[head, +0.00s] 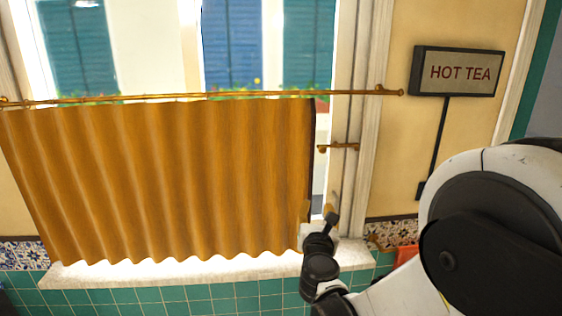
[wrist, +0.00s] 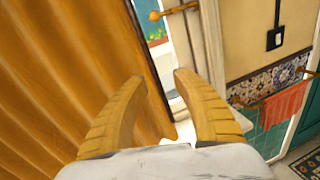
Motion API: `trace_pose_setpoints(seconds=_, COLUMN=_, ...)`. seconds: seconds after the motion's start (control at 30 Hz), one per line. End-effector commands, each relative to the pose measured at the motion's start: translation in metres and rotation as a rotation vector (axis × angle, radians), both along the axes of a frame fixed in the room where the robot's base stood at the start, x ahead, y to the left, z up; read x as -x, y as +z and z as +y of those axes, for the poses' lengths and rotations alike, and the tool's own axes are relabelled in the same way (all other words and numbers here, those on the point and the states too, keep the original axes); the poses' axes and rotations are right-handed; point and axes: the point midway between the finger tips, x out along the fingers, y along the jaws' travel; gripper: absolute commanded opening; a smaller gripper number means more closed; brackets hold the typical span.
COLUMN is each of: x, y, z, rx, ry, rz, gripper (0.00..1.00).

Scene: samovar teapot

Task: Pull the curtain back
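The orange-brown curtain (head: 160,180) hangs in wavy folds from a thin brass rod (head: 200,96) across the lower window. It is spread from the far left to near the window's right side. My gripper (head: 318,208) is at the curtain's lower right edge. In the wrist view, the curtain (wrist: 60,60) fills the left, and its dark edge runs down between the two yellow fingers of my gripper (wrist: 160,78). The fingers are apart, the left one over the cloth and the right one beyond the edge. I cannot tell whether they touch the cloth.
A brass holder (head: 338,147) sticks out from the window frame, right of the curtain. The white sill (head: 200,268) lies below. A "HOT TEA" sign (head: 458,72) is on the right wall. A red cloth (wrist: 285,103) hangs on a rail at the right.

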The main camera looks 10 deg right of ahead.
Motion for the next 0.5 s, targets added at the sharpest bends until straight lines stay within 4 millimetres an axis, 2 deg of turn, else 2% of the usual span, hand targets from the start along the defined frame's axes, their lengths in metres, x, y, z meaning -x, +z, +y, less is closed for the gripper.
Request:
trace_pose_setpoints(seconds=0.1, x=-0.007, y=0.004, z=0.01, rx=0.117, ry=0.028, rz=0.002, gripper=0.34)
trace_pose_setpoints(seconds=0.27, x=-0.023, y=0.002, z=0.008, rx=0.142, ry=0.031, rz=0.002, gripper=0.34)
trace_pose_setpoints(seconds=0.5, x=-0.069, y=0.001, z=-0.002, rx=0.138, ry=0.03, rz=0.002, gripper=0.34)
